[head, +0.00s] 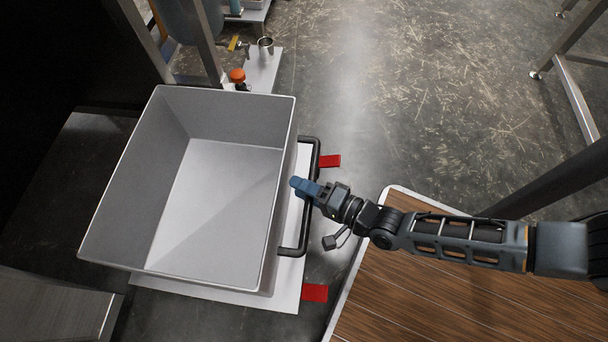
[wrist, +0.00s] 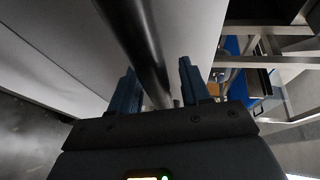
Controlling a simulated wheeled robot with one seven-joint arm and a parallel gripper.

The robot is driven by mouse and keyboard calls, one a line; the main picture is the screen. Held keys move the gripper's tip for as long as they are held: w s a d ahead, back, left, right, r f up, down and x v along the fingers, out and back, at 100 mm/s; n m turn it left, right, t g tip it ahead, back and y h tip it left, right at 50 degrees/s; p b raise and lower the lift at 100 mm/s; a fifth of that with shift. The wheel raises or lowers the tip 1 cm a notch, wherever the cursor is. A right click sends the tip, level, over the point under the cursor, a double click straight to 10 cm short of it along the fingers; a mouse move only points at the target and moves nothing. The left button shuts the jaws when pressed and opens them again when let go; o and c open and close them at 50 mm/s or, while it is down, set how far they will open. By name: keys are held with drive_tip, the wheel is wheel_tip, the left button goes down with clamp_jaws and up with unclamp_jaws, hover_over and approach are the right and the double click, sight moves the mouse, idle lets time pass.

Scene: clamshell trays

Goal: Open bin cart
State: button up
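The bin cart is an empty grey open-topped bin (head: 215,215) on a white base (head: 288,292), with a black U-shaped handle (head: 302,238) on its right side. My gripper (head: 298,186) is at the middle of the handle, its blue fingers crossing over the bar beside the bin wall. In the wrist view, my gripper's two fingers (wrist: 158,84) stand apart, with the black handle bar (wrist: 135,30) passing between them. The bar lies close to the left finger, with a gap to the right one. The exact contact and depth around the bar are hard to tell.
Red tabs (head: 315,292) and (head: 330,161) stick out from the cart's right side. A wood-topped surface (head: 430,305) with a pale rim lies under my arm. Metal frame posts stand behind the bin (head: 207,45). Open concrete floor (head: 400,100) extends at the upper right.

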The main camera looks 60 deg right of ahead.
drive_tip(key=shift+s, duration=0.1)
drive_tip(key=s+r+p, duration=0.1)
drive_tip(key=s, duration=0.6)
drive_tip(key=shift+s+a+r+p, duration=0.2)
drive_tip(key=shift+a+r+p, duration=0.05)
drive_tip(key=shift+a+p, duration=0.15)
drive_tip(key=s+a+r+n, duration=0.2)
drive_tip(key=r+n, duration=0.4)
drive_tip(key=r, duration=0.3)
drive_tip(key=s+a+r+n+g+y, duration=0.1)
drive_tip(key=s+a+r+n, duration=0.1)
drive_tip(key=r+n, duration=0.55)
drive_tip(key=s+a+r+n, duration=0.2)
drive_tip(key=r+n, duration=0.3)
drive_tip(key=r, duration=0.6)
wheel_tip(320, 180, up, 27)
drive_tip(key=p, duration=2.7)
drive_tip(key=shift+p, duration=0.3)
drive_tip(key=shift+s, duration=0.1)
